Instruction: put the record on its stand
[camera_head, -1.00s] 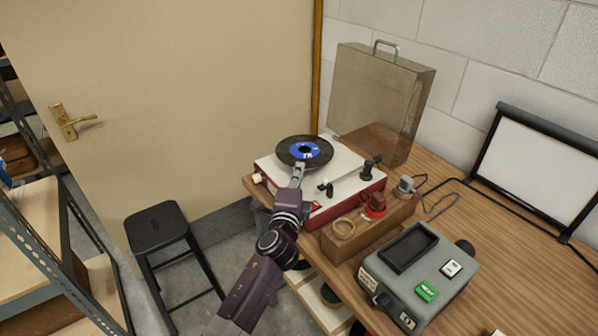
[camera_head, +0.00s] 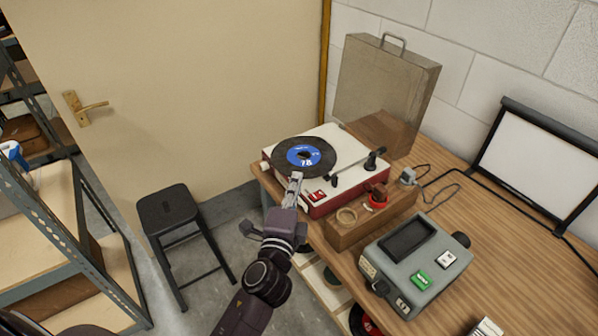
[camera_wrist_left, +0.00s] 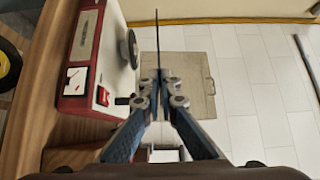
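The record (camera_head: 317,169), black with a blue label, is held roughly level over the red and white record player (camera_head: 346,168). My left gripper (camera_head: 296,178) is shut on its near edge. In the left wrist view the record (camera_wrist_left: 157,35) is a thin dark line between the fingertips (camera_wrist_left: 157,82), seen edge-on. A gap separates it from the grey platter (camera_wrist_left: 128,48) on the player (camera_wrist_left: 86,48). In the head view the record hides the platter. I cannot make out a separate record stand. My right gripper is not in view.
A black stool (camera_head: 168,207) and metal shelving (camera_head: 60,215) are at left.

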